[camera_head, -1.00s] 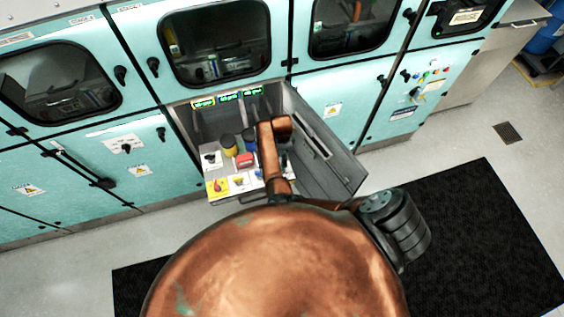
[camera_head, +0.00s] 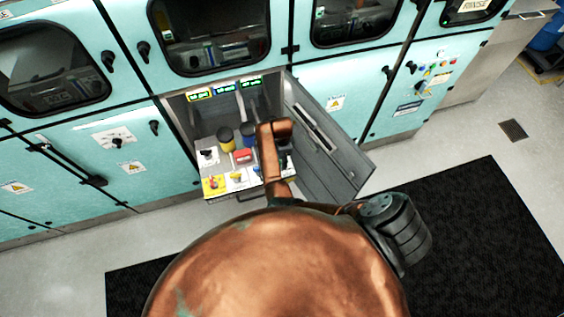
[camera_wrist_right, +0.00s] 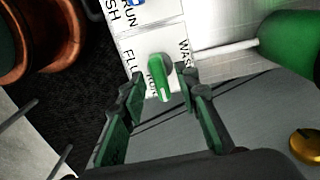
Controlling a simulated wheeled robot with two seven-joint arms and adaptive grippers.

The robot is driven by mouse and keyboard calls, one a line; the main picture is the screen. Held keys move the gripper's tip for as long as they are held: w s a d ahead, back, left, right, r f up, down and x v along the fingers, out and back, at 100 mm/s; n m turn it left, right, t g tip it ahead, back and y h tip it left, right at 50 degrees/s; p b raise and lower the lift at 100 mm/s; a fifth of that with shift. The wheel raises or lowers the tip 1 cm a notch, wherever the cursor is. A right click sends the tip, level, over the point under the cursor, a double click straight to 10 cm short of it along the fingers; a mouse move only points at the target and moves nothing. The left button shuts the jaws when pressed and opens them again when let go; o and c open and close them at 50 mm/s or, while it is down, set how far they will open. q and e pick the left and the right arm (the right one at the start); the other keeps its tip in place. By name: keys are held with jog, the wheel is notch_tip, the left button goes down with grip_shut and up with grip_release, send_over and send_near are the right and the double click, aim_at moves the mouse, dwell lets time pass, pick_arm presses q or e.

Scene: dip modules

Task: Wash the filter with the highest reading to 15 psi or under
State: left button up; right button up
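My right gripper (camera_wrist_right: 164,92) is open in the right wrist view. Its two dark green fingers stand on either side of a green valve handle (camera_wrist_right: 160,76), on a white plate marked FLUSH, RUN and WASH; contact is not visible. In the head view my copper right arm hides this part of the open cabinet. Three lit displays (camera_head: 226,90) hang at its top; their digits are too small to read. Below are a yellow filter (camera_head: 226,140) and a blue filter (camera_head: 248,134). A green cylinder (camera_wrist_right: 290,38) shows in the wrist view. My left gripper is out of view.
The cabinet's grey door (camera_head: 325,150) stands open on the right, close to my arm. A red block (camera_head: 243,156) and several small valves sit on the white shelf. A brass knob (camera_wrist_right: 307,145) is at the wrist view's right edge. A black mat (camera_head: 480,230) lies on the floor.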

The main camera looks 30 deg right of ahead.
jog(key=shift+c, duration=0.4)
grip_shut()
